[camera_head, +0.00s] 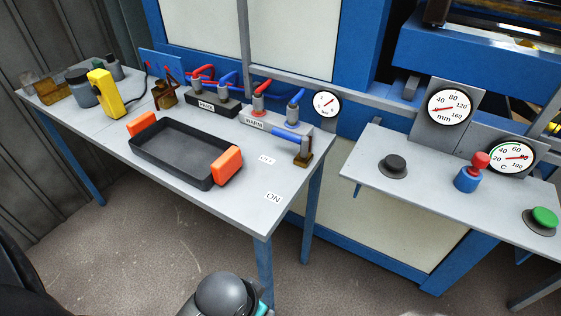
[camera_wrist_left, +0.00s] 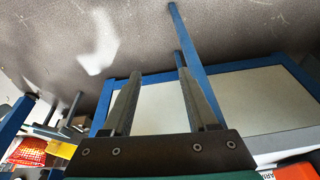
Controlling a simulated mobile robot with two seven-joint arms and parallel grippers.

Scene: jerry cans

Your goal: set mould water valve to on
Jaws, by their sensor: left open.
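A valve with a blue lever (camera_head: 287,136) stands on a brass body (camera_head: 303,158) at the right end of the grey table. Its lever points left and slightly away from the table's front edge. On the table near it are an OFF label (camera_head: 267,160) and, closer to the front corner, an ON label (camera_head: 273,197). My left gripper (camera_wrist_left: 160,73) is open and empty in the left wrist view, with floor and a blue-framed panel beyond its fingers. The valve does not show clearly there. In the head view neither gripper shows; a grey arm part of mine is at the bottom.
A black tray with orange handles (camera_head: 186,152) lies left of the valve. Behind it are several red and blue levers on blocks, one marked WARM (camera_head: 255,123). A yellow device (camera_head: 106,93) stands farther left. A gauge panel with buttons (camera_head: 440,185) is at right.

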